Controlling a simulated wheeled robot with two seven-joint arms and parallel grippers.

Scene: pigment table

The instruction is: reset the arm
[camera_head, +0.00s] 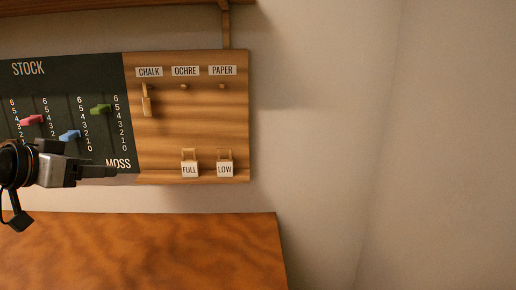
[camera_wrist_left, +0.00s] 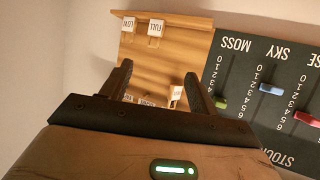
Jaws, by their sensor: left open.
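My left gripper (camera_head: 112,171) reaches in from the left in the head view, in front of the lower part of the board near the MOSS label. Its fingers look edge-on there. In the left wrist view the gripper (camera_wrist_left: 158,70) has its two black fingers spread apart, with nothing seen held between them. The wooden peg panel (camera_wrist_left: 178,55) shows behind and between the fingers. My right gripper is not in view.
The dark STOCK board (camera_head: 75,75) carries pink (camera_head: 31,120), blue (camera_head: 69,135) and green (camera_head: 100,109) sliders. The FULL (camera_head: 189,169) and LOW (camera_head: 225,169) tags hang low on the panel; another tag (camera_head: 147,106) hangs under CHALK. The wooden tabletop (camera_head: 170,250) below looks clear.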

